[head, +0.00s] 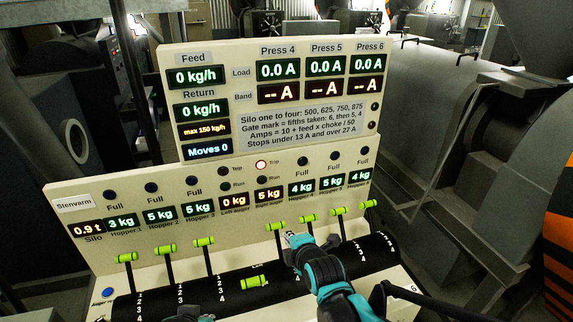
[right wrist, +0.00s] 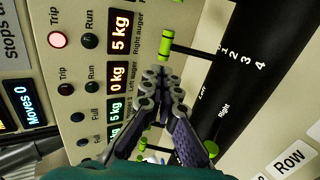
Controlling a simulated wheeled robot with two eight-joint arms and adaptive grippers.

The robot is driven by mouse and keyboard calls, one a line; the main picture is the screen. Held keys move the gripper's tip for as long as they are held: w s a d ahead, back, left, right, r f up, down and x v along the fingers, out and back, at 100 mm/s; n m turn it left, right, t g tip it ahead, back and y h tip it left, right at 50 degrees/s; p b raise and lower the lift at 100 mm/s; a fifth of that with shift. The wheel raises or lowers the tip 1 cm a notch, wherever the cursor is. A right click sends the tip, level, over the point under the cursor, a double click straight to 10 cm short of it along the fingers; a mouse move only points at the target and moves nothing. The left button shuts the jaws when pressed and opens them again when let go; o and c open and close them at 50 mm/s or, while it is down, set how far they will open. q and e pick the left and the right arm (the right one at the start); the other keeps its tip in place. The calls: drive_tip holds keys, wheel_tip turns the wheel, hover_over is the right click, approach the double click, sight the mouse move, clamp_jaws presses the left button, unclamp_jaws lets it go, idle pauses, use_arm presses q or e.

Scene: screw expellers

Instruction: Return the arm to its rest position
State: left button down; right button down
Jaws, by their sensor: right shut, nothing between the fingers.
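My right gripper (head: 292,240) is shut and empty over the lever panel, its arm coming up from the bottom right. In the right wrist view its closed fingertips (right wrist: 158,74) are just below a green lever handle (right wrist: 166,43), apparently apart from it. In the head view, upright green-handled levers stand on both sides; the closest to this gripper is one handle (head: 276,226) just behind it. Another green handle (head: 253,282) lies low on the black drum, left of the gripper. My left gripper (head: 190,314) shows only in part at the bottom edge; its fingers are not clear.
The cream control console (head: 75,246) carries kg displays; the right auger trip lamp (head: 261,165) is lit red. The upper board (head: 225,58) shows feed 0 kg/h and Moves 0. A black numbered drum (head: 225,290) runs below the levers. A grey machine (head: 430,100) stands at right.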

drive_tip(key=s+d+f+m+g+h+b, duration=0.2)
drive_tip(key=s+d+f+m+b, duration=0.2)
drive_tip(key=s+d+m, duration=0.4)
drive_tip(key=s+d+f+m+g+h+b, duration=0.1)
drive_tip(key=s+d+f+m+b, duration=0.3)
drive_tip(key=s+m, duration=0.9)
drive_tip(key=s+d+f+g, duration=0.1)
drive_tip(key=d+f, duration=0.2)
drive_tip(key=d, duration=0.2)
drive_tip(key=shift+s+h, duration=0.35)
drive_tip(key=shift+h, duration=0.05)
idle(0.3)
